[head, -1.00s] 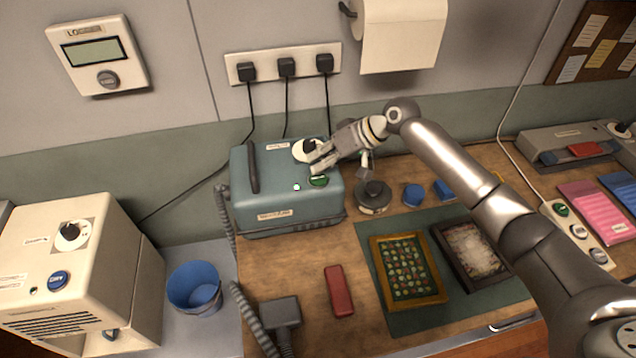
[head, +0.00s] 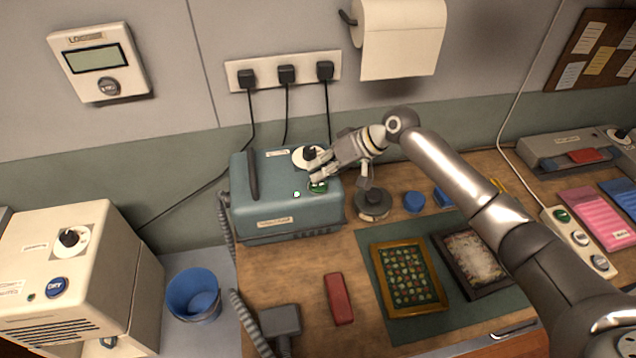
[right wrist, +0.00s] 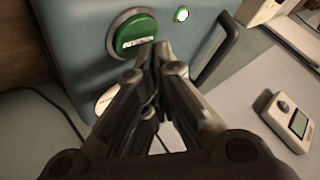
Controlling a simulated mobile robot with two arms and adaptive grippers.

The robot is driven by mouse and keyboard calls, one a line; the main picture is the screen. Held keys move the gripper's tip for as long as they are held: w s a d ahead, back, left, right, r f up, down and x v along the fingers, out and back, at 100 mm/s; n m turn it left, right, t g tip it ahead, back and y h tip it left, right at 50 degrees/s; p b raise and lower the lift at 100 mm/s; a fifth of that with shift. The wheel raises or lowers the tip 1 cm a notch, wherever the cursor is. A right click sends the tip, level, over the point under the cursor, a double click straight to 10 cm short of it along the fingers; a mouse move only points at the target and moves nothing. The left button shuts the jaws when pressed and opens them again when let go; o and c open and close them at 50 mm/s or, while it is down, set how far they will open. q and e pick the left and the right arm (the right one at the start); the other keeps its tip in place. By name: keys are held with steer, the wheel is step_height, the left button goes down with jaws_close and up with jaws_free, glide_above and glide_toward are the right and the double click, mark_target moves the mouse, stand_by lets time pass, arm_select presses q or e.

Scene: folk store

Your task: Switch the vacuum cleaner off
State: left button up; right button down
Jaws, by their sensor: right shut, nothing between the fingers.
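The vacuum cleaner is a teal box (head: 285,210) with a dark handle, a ribbed hose, a white dial (head: 305,157) and a labelled green button (head: 318,187). A small green light (head: 297,194) glows beside the button. My right gripper (head: 315,175) is shut and empty, its fingertips just by the button. In the right wrist view the closed fingertips (right wrist: 160,52) are close to the right edge of the green button (right wrist: 134,34); I cannot tell whether they touch it. The lit indicator (right wrist: 182,14) also shows there. My left gripper is not in view.
A power strip (head: 332,59) with black plugs is on the wall behind. A lamp-like stand (head: 372,203) and a blue round thing (head: 413,201) stand right of the vacuum. A beige machine (head: 45,270) and a blue bucket (head: 193,294) are at left.

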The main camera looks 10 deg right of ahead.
steer(key=shift+f, duration=0.1)
stand_by(0.4)
steer(key=shift+f, duration=0.35)
stand_by(0.4)
steer(key=shift+r+p, duration=0.4)
steer(key=shift+p, duration=0.05)
steer(key=shift+r, duration=0.15)
step_height(320, 180, up, 6)
steer(key=p, duration=0.5)
